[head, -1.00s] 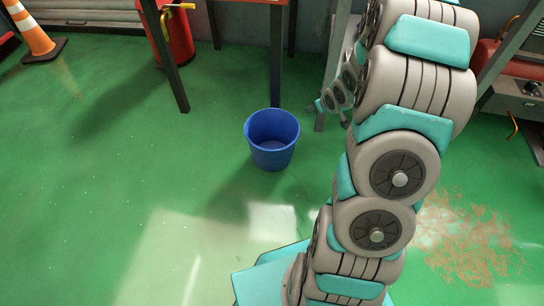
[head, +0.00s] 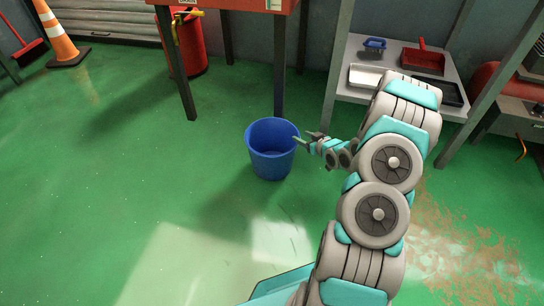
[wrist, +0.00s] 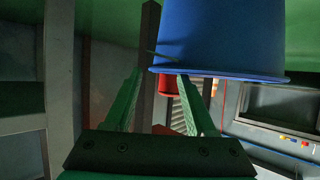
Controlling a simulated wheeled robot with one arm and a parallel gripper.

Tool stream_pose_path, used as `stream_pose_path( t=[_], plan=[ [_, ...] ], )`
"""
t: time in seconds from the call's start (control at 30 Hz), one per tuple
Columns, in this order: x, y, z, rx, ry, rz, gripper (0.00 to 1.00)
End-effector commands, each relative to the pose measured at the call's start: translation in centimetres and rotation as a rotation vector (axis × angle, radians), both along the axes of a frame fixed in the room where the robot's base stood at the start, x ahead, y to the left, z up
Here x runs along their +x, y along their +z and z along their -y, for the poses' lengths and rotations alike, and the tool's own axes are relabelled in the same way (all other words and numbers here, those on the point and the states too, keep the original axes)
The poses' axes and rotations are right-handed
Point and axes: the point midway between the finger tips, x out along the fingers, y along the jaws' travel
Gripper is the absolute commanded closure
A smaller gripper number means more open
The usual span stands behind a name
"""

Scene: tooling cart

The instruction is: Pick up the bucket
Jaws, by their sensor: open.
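The blue bucket (head: 272,160) stands upright on the green floor in the head view. It looks empty. My gripper (head: 301,138) is close to the right side of its rim, with the jaws open. In the wrist view, which looks turned upside down, the bucket (wrist: 222,35) fills the upper right, its rim edge lowermost. The two green fingers of my gripper (wrist: 160,74) are spread apart there. The right finger's tip overlaps the rim in the picture; I cannot tell whether it touches. The bucket's far side is hidden in the wrist view.
A red table (head: 235,4) with dark legs stands behind the bucket. A red bin (head: 190,55) is behind its left leg. A traffic cone (head: 60,42) is far left. The left floor is clear.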

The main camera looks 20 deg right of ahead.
Motion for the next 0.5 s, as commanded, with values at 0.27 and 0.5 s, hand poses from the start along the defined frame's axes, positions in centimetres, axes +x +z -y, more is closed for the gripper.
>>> stream_pose_path(
  t=[0.27,0.5],
  plan=[
    [2.0,-0.9,-0.4,-0.002,0.002,-0.001,0.44],
    [5.0,-2.5,-1.0,-0.003,0.003,0.001,0.44]
  ],
)
